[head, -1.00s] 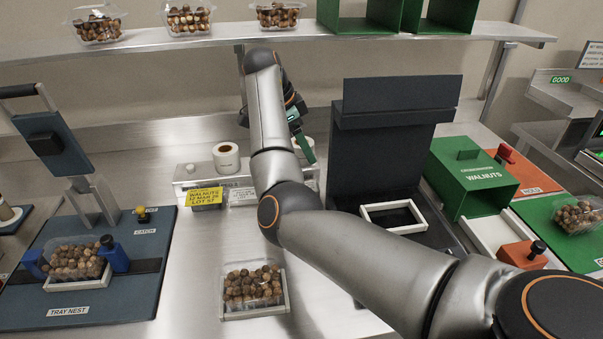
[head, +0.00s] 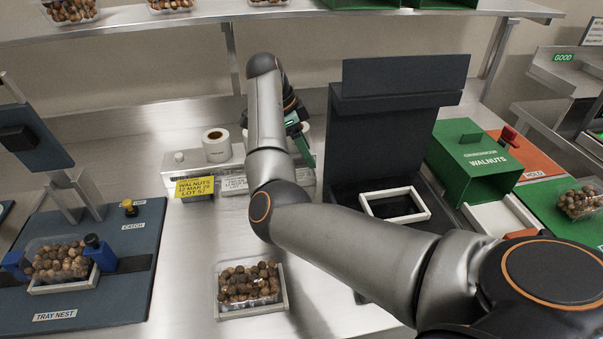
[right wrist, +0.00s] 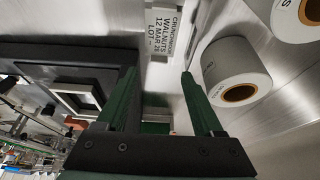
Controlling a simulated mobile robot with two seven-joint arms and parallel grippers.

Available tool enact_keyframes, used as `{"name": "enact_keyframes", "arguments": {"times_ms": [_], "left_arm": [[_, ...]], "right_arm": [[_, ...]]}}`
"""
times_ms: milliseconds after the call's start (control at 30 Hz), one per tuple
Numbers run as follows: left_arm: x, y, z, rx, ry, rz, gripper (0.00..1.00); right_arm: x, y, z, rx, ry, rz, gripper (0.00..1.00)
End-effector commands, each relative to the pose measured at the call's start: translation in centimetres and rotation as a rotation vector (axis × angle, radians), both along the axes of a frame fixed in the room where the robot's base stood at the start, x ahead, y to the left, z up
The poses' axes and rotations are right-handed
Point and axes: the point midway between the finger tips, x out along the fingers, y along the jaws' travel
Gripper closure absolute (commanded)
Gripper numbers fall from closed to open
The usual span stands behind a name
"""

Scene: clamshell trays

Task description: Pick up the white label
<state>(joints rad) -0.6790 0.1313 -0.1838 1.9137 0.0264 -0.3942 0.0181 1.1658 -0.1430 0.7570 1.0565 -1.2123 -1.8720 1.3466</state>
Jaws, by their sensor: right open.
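The white label (head: 234,183) lies at the front of the label printer, just right of the yellow label (head: 195,187). In the right wrist view the white label (right wrist: 163,35) shows printed text reading walnuts, a date and lot, beyond the fingertips. My right gripper (right wrist: 158,73) is open, with its two green fingers apart and nothing between them. In the head view the right gripper (head: 303,142) is above the printer's right end, to the right of the white label and partly hidden by my own arm. My left gripper is not in view.
A label roll (head: 216,146) sits on the printer (head: 178,172). A dark upright machine (head: 400,130) stands close right of the gripper. A filled walnut tray (head: 252,313) sits in front, and a blue tray nest (head: 120,290) is left. A shelf (head: 200,18) spans the back.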

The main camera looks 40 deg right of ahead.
Motion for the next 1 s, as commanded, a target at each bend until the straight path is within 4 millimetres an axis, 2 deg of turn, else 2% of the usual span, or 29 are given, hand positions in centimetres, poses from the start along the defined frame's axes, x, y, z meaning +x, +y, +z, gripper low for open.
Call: {"name": "enact_keyframes", "arguments": {"times_ms": [100,233,567,1000], "left_arm": [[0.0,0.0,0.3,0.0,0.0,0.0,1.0],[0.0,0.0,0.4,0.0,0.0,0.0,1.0],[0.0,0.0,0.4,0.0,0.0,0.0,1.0],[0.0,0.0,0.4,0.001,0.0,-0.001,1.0]], "right_arm": [[-0.5,-0.3,-1.9,0.001,0.004,-0.001,0.31],[-0.8,-0.9,-3.5,0.001,0.002,-0.001,0.31],[-0.9,-1.1,-4.1,0.0,0.001,0.0,0.32],[-0.9,-1.1,-4.0,0.0,0.001,0.0,0.82]]}}
